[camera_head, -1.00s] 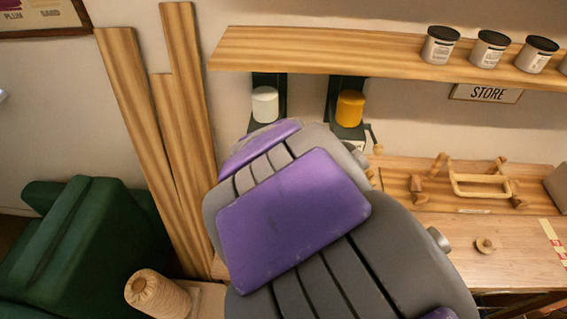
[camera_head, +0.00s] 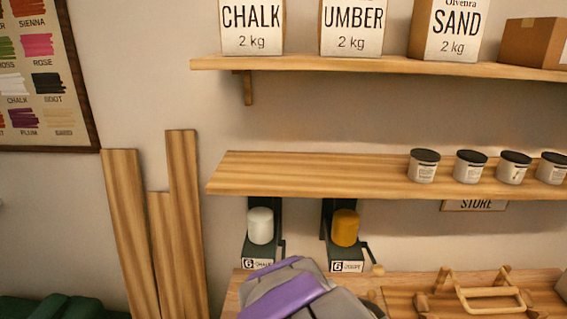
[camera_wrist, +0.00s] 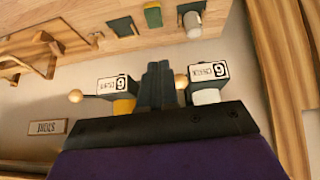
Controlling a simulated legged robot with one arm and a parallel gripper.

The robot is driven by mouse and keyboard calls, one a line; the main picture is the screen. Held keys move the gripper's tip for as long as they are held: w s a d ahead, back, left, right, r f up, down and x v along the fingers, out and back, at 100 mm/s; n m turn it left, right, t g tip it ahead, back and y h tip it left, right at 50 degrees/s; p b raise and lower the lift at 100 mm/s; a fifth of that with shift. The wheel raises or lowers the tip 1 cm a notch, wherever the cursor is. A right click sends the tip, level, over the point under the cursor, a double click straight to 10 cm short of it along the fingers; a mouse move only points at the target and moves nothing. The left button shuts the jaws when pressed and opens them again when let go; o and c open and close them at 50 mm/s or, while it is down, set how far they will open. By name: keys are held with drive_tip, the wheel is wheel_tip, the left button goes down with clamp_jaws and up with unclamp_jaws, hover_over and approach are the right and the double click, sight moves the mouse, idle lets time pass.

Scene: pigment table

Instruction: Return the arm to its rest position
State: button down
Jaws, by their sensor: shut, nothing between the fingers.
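My arm (camera_head: 295,295), purple and grey, shows at the bottom centre of the head view, in front of the table's back edge. My gripper is hidden there. In the wrist view my gripper (camera_wrist: 158,85) has its dark fingers together with nothing between them. That view is upside down, and the fingers stand between two dispensers marked 6, one with a yellow part (camera_wrist: 124,106) and one with a white part (camera_wrist: 206,97). I cannot tell the distance to them.
A lower shelf (camera_head: 300,172) with several dark-lidded jars crosses above the dispensers. An upper shelf (camera_head: 380,64) holds chalk, umber and sand bags. Tall planks (camera_head: 125,220) lean at the left. A wooden rack (camera_head: 490,293) stands on the table at the right.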

drive_tip(key=s+d+f+g+b, duration=0.1)
drive_tip(key=s+d, duration=0.3)
drive_tip(key=s, duration=0.5)
drive_tip(key=s+d+f+g+b, duration=0.2)
drive_tip(key=s+d+f+g, duration=0.1)
drive_tip(key=s, duration=0.6)
drive_tip(key=s+d+f+g+b, duration=0.2)
drive_tip(key=s+d+g, duration=0.2)
drive_tip(key=s+d, duration=0.3)
drive_tip(key=shift+s+n+y, duration=0.3)
drive_tip(key=shift+s, duration=1.1)
drive_tip(key=shift+a, duration=0.35)
